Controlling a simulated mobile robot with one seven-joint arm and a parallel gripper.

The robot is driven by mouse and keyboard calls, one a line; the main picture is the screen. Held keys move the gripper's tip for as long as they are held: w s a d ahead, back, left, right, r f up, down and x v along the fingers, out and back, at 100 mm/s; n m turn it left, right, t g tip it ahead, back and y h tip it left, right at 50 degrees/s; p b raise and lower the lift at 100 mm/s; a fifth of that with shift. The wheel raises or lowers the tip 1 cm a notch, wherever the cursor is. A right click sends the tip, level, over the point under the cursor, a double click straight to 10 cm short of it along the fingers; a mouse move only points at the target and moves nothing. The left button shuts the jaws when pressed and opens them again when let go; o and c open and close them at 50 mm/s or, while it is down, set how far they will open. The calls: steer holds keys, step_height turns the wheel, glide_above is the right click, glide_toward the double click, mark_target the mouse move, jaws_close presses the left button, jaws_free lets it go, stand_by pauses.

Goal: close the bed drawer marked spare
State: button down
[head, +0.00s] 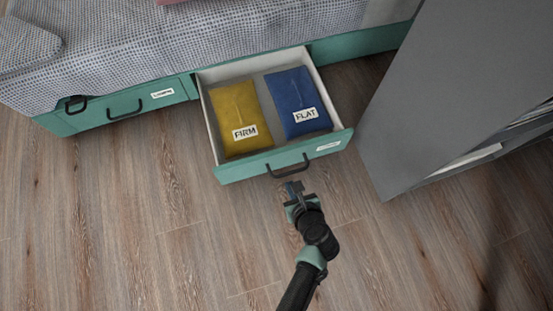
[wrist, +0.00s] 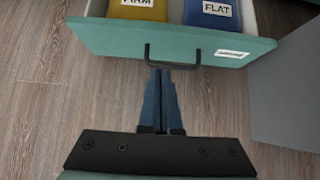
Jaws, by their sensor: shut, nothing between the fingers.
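An open green bed drawer (head: 240,172) is pulled out from the bed in the head view. Its front has a dark bar handle and a small white label whose text I cannot read. The drawer front also fills the top of the wrist view (wrist: 120,38). Inside lie a yellow packet (head: 236,112) marked FIRM and a blue packet (head: 292,92) marked FLAT. My gripper (head: 293,187) is shut and empty, just in front of the drawer handle (head: 288,168). In the wrist view the fingertips (wrist: 160,72) overlap the handle's lower edge; I cannot tell whether they touch.
A closed green drawer (head: 125,108) with a label is left of the open one. A grey cabinet (head: 430,90) stands close on the right. The bed (head: 160,45) with patterned bedding is behind. The wood floor (head: 130,220) in front and to the left is clear.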

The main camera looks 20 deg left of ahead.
mark_target(275, 156)
steer(key=shift+w+a+r+b+x, duration=0.25)
steer(key=shift+r+b+x, duration=0.1)
steer(key=shift+b+x, duration=1.5)
steer(key=shift+w+a+r+b+x, duration=0.25)
steer(key=shift+b+x, duration=0.95)
steer(key=shift+x, duration=1.2)
steer(key=shift+w+a+r+b+x, duration=0.2)
steer(key=shift+w+r+b+x, duration=0.15)
steer(key=shift+b+x, duration=1.5)
steer(key=shift+w+a+f+p, duration=0.15)
steer(key=shift+w+p, duration=0.05)
steer(key=shift+p, duration=0.1)
